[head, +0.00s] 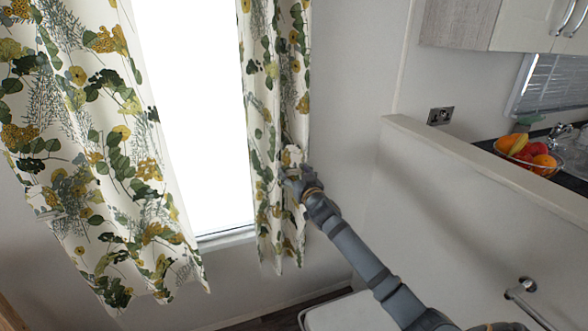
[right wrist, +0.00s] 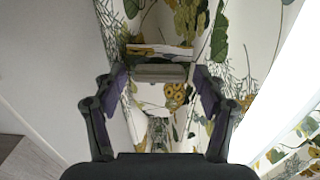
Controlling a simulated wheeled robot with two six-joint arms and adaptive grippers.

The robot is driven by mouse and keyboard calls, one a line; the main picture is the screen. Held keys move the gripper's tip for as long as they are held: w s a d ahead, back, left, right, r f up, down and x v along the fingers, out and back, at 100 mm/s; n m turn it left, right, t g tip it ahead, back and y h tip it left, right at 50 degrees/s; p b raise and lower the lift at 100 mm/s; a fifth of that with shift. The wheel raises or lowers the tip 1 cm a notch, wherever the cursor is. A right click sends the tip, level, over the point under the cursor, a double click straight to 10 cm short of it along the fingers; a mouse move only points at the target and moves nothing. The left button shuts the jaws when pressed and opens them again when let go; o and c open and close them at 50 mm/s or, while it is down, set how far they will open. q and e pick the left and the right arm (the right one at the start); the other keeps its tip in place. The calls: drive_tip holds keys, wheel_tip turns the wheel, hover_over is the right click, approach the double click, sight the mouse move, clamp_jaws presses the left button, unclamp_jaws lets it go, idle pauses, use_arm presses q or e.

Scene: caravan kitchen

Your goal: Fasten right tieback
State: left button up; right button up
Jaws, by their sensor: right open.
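The right curtain (head: 262,90), white with green and yellow leaves, hangs at the right side of the bright window. A piece of the same floral cloth, which looks like the right tieback (head: 292,156), shows at the curtain's right edge, just above my right gripper (head: 288,174). In the right wrist view my right gripper (right wrist: 160,80) is open, its two fingers apart on either side of a floral band (right wrist: 160,51) and a grey bar (right wrist: 160,73). I cannot tell whether the fingers touch the cloth. The band's ends are not clear. My left gripper is not in view.
The left curtain (head: 95,130) hangs wide at the left. A pale partition (head: 470,150) stands right of my arm, with a fruit bowl (head: 527,153) behind it. A metal rail (head: 527,287) is at lower right. The wall between curtain and partition is clear.

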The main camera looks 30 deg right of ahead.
drive_tip(key=shift+w+d, duration=0.1)
drive_tip(key=shift+w, duration=0.3)
clamp_jaws()
